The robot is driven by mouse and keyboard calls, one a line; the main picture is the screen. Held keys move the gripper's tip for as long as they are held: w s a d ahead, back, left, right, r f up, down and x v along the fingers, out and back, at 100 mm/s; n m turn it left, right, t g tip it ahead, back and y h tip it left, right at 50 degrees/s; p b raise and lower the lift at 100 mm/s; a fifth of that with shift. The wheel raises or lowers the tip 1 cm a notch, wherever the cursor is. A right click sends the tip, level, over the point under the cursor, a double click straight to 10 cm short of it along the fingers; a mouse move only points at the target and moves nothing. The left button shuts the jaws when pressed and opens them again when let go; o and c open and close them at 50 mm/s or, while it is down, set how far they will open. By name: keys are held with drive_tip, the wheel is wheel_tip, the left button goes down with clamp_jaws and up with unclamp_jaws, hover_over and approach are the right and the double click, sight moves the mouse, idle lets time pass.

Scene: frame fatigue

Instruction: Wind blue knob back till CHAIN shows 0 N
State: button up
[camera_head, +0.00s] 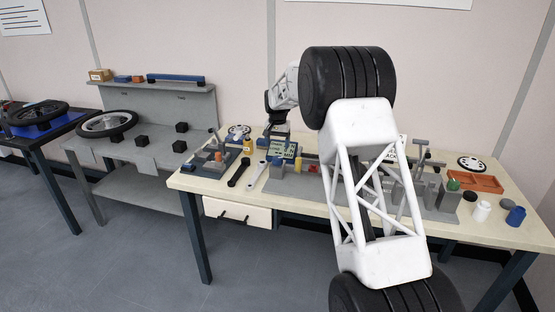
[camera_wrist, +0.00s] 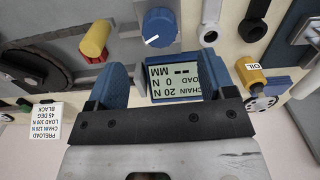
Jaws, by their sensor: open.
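The blue knob (camera_wrist: 158,27) with a white pointer line shows at the top middle of the wrist view. Just below it, the display (camera_wrist: 174,80) appears upside down; it reads CHAIN 20 N and LOAD 0 N, with dashes before MM. My gripper (camera_wrist: 138,58) is open, its blue fingers spread to the left and right in front of the knob, with nothing between them that I can see held. In the head view my gripper (camera_head: 279,134) hangs over the table just behind the display (camera_head: 283,150). I cannot make out the knob there.
A preload card (camera_wrist: 47,121) is at left. On the table (camera_head: 320,206), an orange tray (camera_head: 475,181) and blue cup (camera_head: 516,216) stand right.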

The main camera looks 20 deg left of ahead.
sight(277, 158)
drive_tip(key=shift+f, duration=3.8)
drive_tip(key=c, duration=0.9)
drive_tip(key=shift+n, duration=2.2)
